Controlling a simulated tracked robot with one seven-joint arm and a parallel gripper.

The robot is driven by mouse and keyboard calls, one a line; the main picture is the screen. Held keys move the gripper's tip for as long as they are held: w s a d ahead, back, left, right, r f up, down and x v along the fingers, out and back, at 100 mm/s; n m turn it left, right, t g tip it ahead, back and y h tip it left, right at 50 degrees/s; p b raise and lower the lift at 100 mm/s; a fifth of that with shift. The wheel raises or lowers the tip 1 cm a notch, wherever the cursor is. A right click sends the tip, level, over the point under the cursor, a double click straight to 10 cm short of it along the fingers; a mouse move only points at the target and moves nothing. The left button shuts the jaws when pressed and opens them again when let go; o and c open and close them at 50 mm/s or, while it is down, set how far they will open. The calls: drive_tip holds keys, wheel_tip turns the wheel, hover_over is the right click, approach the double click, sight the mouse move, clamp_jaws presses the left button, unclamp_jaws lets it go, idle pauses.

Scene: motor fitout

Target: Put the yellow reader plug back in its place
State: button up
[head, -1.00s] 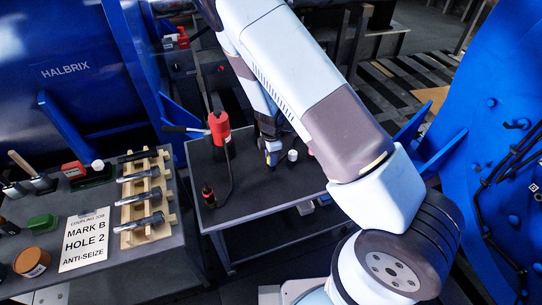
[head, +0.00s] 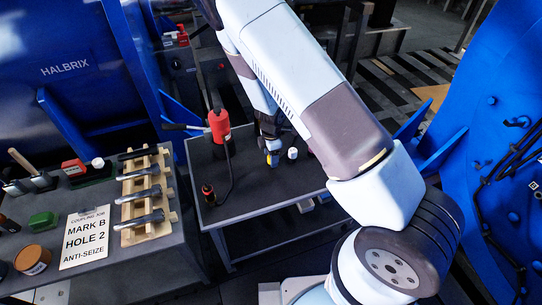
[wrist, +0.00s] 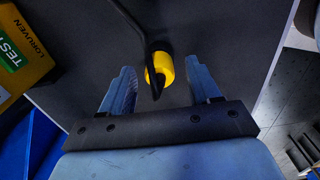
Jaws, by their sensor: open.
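The yellow reader plug (wrist: 160,68) is a short yellow cylinder with a black cable, seen from above in the wrist view. It lies between the two blue fingers of my gripper (wrist: 162,88), with a visible gap on both sides. The fingers are apart and do not appear to touch it. In the head view my gripper (head: 270,146) is low over the dark table, with a small yellow patch at its end. I cannot make out the plug's place.
The dark table (head: 255,195) holds a red pump-like tool (head: 220,128), a small black-and-red item (head: 208,193) and a white cap (head: 292,153). A bench at left holds bolts on a wooden rack (head: 146,195) and a job sign (head: 85,238). Blue machine housings stand on both sides.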

wheel_tip(320, 180, up, 14)
drive_tip(key=shift+f, duration=0.25)
drive_tip(key=shift+w, duration=0.1)
idle(0.5)
